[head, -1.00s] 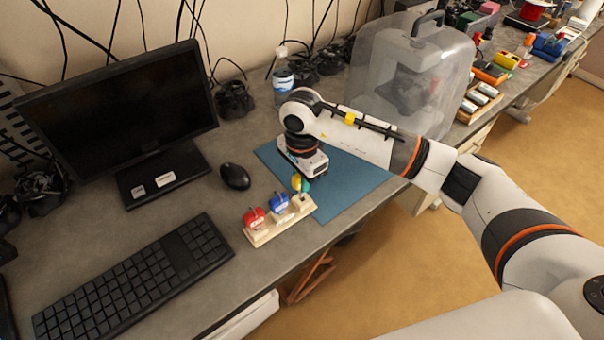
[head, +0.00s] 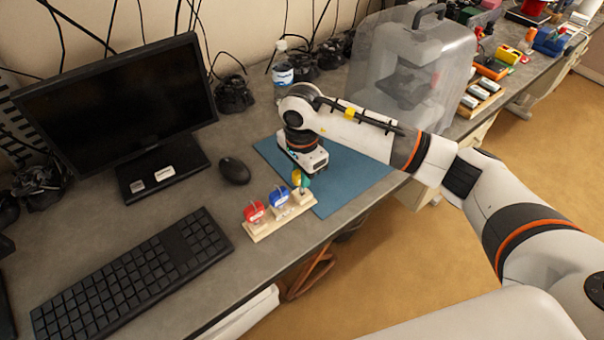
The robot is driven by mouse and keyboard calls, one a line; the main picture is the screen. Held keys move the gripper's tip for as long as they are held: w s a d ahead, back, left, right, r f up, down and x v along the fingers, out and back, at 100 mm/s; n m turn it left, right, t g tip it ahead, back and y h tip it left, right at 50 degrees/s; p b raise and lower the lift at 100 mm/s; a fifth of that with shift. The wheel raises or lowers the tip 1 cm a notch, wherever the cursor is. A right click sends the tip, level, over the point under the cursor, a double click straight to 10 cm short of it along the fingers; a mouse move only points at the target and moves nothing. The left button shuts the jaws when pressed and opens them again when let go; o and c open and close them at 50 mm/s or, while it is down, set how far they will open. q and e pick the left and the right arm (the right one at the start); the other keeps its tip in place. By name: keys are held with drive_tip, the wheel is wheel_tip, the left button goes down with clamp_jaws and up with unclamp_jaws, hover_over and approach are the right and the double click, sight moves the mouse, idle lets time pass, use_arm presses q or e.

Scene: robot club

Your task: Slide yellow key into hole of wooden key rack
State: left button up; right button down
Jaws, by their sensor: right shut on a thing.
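The wooden key rack (head: 265,232) lies on the desk, partly over the near edge of the blue mat. A red key (head: 254,211) and a blue key (head: 279,198) stand upright in its left and middle places. My right gripper (head: 301,179) is above the rack's right end, shut on the yellow key (head: 296,177). A green patch shows beside the yellow. The key's lower part is close over or at the right-hand place; I cannot tell whether it is inside the hole. My left gripper is not in view.
A keyboard (head: 135,272), mouse (head: 234,170) and monitor (head: 120,105) are left of the rack. A bottle (head: 283,76) and a clear case (head: 411,70) stand behind my right arm. The blue mat (head: 350,185) has free room right of the gripper.

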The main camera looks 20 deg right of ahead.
drive_tip(key=shift+f+b, duration=0.15)
drive_tip(key=shift+b, duration=0.95)
idle(1.2)
drive_tip(key=shift+f+b, duration=1.05)
drive_tip(key=shift+b, duration=0.35)
idle(0.6)
drive_tip(key=c, duration=0.9)
unclamp_jaws()
drive_tip(key=shift+r, duration=0.15)
drive_tip(key=shift+r+p, duration=1.5)
drive_tip(key=shift+r, duration=1.9)
